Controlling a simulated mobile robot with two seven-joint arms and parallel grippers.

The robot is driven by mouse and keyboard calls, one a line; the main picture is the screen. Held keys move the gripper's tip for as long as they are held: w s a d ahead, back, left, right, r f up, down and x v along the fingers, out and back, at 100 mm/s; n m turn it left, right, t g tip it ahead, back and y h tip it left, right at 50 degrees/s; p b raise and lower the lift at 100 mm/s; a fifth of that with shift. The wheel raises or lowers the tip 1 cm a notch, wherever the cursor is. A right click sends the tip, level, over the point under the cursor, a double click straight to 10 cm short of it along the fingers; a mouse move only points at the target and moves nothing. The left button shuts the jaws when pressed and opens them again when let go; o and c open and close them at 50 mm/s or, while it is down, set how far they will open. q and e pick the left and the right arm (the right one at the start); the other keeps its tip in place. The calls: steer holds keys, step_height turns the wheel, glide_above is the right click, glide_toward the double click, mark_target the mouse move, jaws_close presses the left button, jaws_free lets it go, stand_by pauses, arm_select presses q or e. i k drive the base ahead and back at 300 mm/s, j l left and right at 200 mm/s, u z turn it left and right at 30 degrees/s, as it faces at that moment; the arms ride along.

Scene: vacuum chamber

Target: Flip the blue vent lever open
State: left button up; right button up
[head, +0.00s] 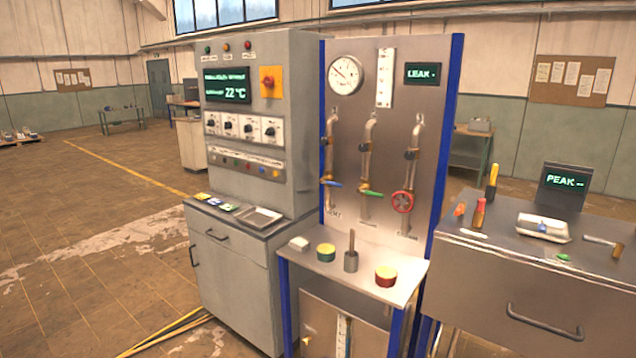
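The blue vent lever (331,184) is on the leftmost of three vertical pipes on the grey panel (425,100). It lies roughly level, crossing its pipe near the panel's left blue post. A label below it is only partly legible. A green lever (371,193) is on the middle pipe, and a red handwheel (402,202) is on the right pipe. Neither of my grippers shows in the head view.
A shelf (310,262) below the panel holds a green-sided tin (326,252), a grey cup with a rod (351,256) and a red tin (385,276). A control cabinet (300,110) stands left, a tool-covered bench (480,255) right. The floor at left is open.

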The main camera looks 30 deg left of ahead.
mark_target(334, 184)
steer(key=i+j+u, duration=0.3)
steer(key=i+j, duration=0.15)
steer(key=i+j+u, duration=0.25)
steer(key=i, duration=0.3)
steer(key=i+j+u, duration=0.3)
steer(key=i, duration=0.25)
steer(key=j, duration=1.05)
steer(key=i+j, duration=0.1)
steer(key=j, duration=1)
steer(key=k+u, duration=0.05)
